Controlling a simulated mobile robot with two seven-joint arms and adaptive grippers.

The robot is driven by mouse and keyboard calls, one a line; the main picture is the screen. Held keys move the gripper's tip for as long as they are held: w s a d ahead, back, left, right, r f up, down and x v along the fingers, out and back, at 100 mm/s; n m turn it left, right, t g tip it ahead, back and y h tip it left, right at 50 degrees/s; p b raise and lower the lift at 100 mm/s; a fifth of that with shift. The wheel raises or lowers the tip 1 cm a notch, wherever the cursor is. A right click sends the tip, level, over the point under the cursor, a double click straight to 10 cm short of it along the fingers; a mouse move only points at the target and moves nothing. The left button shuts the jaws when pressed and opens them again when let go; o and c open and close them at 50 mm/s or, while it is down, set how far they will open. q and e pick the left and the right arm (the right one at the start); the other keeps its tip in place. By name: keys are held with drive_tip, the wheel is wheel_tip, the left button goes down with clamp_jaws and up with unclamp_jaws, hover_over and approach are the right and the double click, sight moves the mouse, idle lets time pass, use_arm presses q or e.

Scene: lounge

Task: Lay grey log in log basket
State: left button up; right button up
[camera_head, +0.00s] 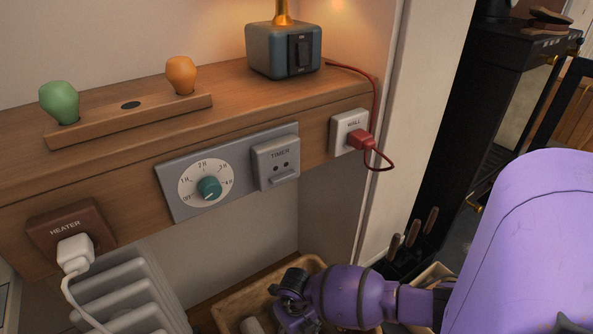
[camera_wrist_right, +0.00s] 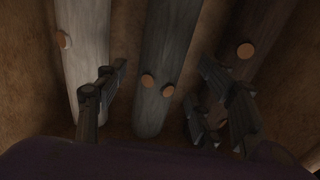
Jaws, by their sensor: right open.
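In the right wrist view, a grey log (camera_wrist_right: 165,70) with two round tan knots lies in the middle, between a pale log (camera_wrist_right: 82,50) and a darker log (camera_wrist_right: 250,40). My right gripper (camera_wrist_right: 168,88) is open, its fingers on either side of the grey log; I cannot tell if they touch it. In the head view, my right gripper (camera_head: 290,303) points down into a wooden tray (camera_head: 228,300) at the bottom, where a pale log end (camera_head: 251,325) shows. I cannot tell whether this tray is the log basket. My left gripper is not in view.
Handled tools (camera_head: 412,235) and a light wooden box (camera_head: 432,275) are right, near a black stove (camera_head: 480,100).

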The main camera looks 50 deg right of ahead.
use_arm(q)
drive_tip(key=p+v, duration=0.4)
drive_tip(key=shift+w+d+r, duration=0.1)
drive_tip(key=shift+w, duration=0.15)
use_arm(e)
wheel_tip(320, 180, up, 10)
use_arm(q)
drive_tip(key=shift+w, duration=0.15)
use_arm(e)
drive_tip(key=shift+f, duration=0.1)
